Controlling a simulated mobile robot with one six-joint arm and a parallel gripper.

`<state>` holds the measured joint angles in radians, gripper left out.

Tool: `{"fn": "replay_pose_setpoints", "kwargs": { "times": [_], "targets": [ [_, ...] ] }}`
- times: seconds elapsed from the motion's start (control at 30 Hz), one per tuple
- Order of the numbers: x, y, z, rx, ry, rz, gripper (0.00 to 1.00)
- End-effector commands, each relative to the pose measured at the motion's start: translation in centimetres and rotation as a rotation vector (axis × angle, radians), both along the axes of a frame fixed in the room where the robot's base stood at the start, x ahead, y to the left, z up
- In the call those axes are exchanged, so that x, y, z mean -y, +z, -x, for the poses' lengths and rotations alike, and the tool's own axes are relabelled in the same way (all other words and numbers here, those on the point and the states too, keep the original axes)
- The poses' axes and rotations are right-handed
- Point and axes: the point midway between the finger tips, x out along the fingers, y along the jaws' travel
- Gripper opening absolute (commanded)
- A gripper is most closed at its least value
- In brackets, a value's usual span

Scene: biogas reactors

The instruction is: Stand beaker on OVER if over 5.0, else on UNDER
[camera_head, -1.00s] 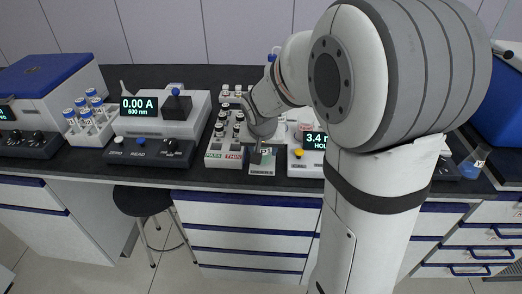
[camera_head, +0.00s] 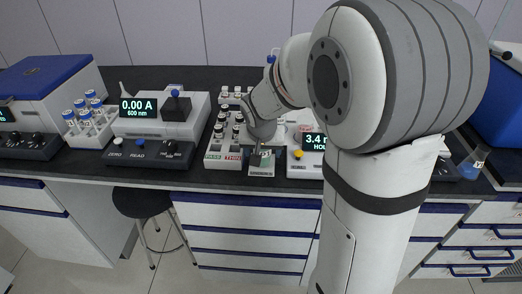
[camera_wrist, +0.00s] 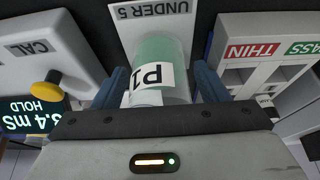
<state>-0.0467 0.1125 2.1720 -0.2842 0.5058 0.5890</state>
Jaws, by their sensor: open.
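A beaker (camera_wrist: 160,55) with green liquid and a white P1 label stands upright on the white UNDER 5 plate (camera_wrist: 125,18), which also shows in the head view (camera_head: 262,172). My gripper (camera_wrist: 157,84) is open, with one blue finger on each side of the beaker. In the head view my gripper (camera_head: 262,157) is low over the plate and partly hides the beaker. The meter's display (camera_wrist: 32,118) reads 3.4 mS with HOLD. I cannot make out an OVER plate.
A rack with THIN and PASS labels (camera_wrist: 252,50) stands close beside the plate, holding several vials. The meter body (camera_wrist: 50,45) with a yellow knob is on the other side. The photometer (camera_head: 160,115) is farther left. My arm hides much of the right bench.

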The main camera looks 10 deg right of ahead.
Motion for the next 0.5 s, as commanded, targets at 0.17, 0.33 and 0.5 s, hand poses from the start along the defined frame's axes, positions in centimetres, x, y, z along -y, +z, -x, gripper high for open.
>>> {"fn": "replay_pose_setpoints", "kwargs": {
  "times": [0.17,0.33,0.5],
  "targets": [
    [-0.4,3.2,1.1,0.007,0.0,-0.001,0.67],
    [-0.9,6.7,2.5,0.006,0.002,0.0,0.67],
    [-1.3,9.5,3.6,0.004,0.002,0.0,0.67]
  ]
}}
